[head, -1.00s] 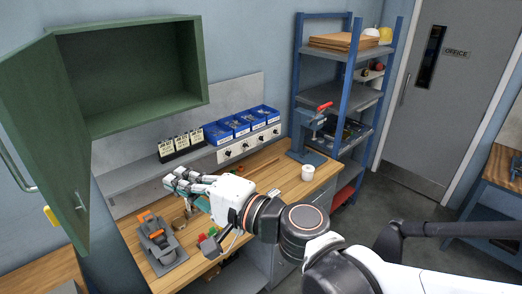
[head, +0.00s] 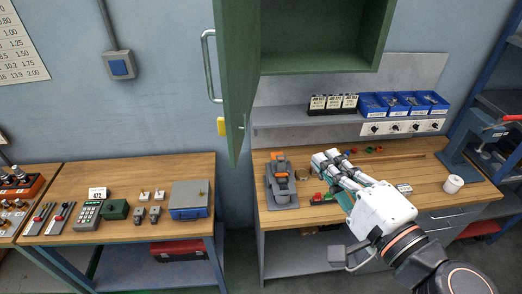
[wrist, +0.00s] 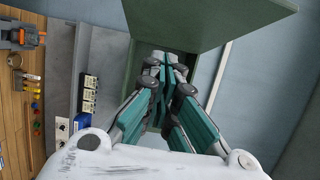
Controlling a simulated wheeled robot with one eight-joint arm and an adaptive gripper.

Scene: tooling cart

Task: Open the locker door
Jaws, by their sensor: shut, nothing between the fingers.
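The green wall locker (head: 320,68) hangs above the workbench. Its door (head: 236,95) stands open, swung out from the left side, and the locker inside shows as empty where visible. A pale bar handle (head: 207,66) is on the door's outer face, and a yellow tag or lock (head: 222,126) hangs near its lower edge. My gripper (head: 325,160) is below and to the right of the door, over the bench, apart from both. In the wrist view my gripper (wrist: 166,68) has its fingers together and empty, with the green locker (wrist: 205,25) beyond them.
The workbench (head: 420,180) holds an orange and grey tool (head: 281,180), a white cup (head: 453,184) and small coloured parts. Blue bins (head: 403,104) line the shelf under the locker. A second table (head: 150,170) stands left.

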